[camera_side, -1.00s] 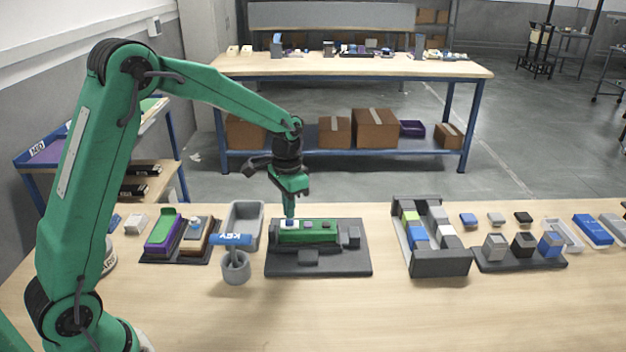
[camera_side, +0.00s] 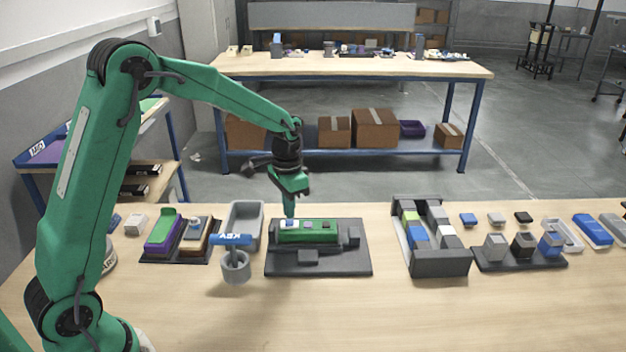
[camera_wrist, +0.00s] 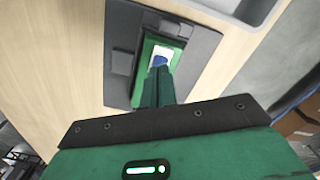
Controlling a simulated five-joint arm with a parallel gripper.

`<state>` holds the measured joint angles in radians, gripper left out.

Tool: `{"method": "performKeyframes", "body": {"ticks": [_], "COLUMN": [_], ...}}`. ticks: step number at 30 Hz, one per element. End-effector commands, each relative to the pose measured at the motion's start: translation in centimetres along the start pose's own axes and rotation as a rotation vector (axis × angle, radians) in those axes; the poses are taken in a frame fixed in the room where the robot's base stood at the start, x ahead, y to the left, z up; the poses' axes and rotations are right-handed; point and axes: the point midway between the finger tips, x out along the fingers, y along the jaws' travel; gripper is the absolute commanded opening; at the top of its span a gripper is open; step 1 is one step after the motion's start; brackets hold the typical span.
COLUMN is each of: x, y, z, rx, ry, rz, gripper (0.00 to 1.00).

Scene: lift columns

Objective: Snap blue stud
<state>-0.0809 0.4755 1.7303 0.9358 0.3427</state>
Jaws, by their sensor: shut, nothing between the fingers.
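A green block (camera_side: 318,238) sits on a dark grey fixture plate (camera_side: 340,268) in the side view. Its left end has a white patch (camera_side: 291,225), and small dark and pinkish pieces sit farther along its top. In the wrist view the blue stud (camera_wrist: 160,61) shows on the white patch of the green block (camera_wrist: 140,80). My gripper (camera_side: 290,214) points straight down over that left end. Its fingers (camera_wrist: 158,74) are shut with nothing between them, and the tips are at the stud, partly hiding it. I cannot tell whether they touch it.
Left of the fixture stand a grey cup (camera_side: 236,268) holding a blue KEY tool (camera_side: 231,239) and a grey bin (camera_side: 256,226). A dark rack (camera_side: 441,264) with coloured blocks stands to the right. The front of the table is clear.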

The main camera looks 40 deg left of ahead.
Motion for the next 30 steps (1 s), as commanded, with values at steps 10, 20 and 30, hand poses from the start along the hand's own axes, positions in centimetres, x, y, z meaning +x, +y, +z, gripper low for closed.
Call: {"method": "performKeyframes", "body": {"ticks": [10, 20, 30], "x": [0.0, 0.5, 1.2], "y": [0.0, 0.0, 0.0], "z": [0.0, 0.0, 0.0], "rx": [0.000, 0.000, 0.000], "ry": [0.000, -0.001, -0.001], "rz": [0.000, 0.000, 0.000], "gripper": [0.00, 0.00, 0.00]}}
